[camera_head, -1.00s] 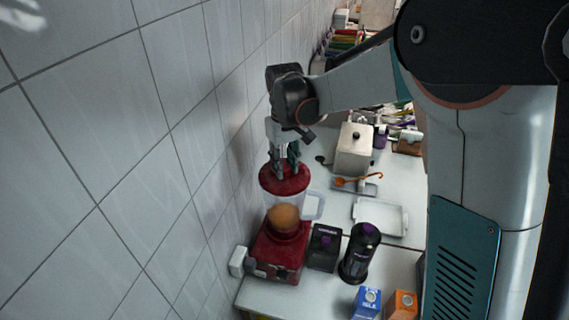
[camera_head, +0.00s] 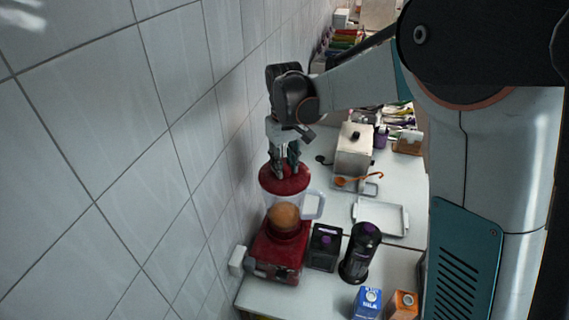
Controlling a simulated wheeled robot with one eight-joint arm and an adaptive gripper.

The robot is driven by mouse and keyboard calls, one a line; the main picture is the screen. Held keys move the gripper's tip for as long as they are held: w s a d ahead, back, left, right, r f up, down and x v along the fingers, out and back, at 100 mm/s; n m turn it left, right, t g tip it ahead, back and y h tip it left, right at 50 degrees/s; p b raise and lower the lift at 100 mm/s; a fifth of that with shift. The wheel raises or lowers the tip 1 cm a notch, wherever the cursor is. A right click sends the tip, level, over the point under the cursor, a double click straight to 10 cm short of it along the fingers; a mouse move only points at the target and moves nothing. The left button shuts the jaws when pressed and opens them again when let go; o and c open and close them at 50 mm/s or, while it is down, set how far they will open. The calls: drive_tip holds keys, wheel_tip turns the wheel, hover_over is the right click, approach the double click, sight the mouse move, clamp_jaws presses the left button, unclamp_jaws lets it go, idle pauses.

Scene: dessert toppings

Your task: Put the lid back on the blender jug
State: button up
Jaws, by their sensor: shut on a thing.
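The red blender lid (camera_head: 276,185) is at the top of the clear blender jug (camera_head: 297,205). From this angle I cannot tell whether it is fully seated on the rim. The jug stands on the red blender base (camera_head: 277,252), with its handle to the right and something orange-brown in its lower part. My gripper (camera_head: 285,170) points down from above and is shut on the lid at its top; the exact grip is partly hidden by the fingers.
The tiled wall (camera_head: 120,150) is close to the left of the blender. A dark square container (camera_head: 324,247) and a black cylinder (camera_head: 360,254) stand to the right. Blue (camera_head: 367,303) and orange (camera_head: 402,305) cartons are in front. A white tray (camera_head: 381,232) and a metal box (camera_head: 354,155) lie behind.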

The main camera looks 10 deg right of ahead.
idle(0.4)
drive_tip(key=o, duration=1.1)
drive_tip(key=shift+o, duration=0.8)
drive_tip(key=o, duration=0.4)
drive_tip(key=shift+c, duration=0.2)
drive_tip(key=shift+r+p, duration=1.8)
drive_tip(key=shift+r, duration=1.7)
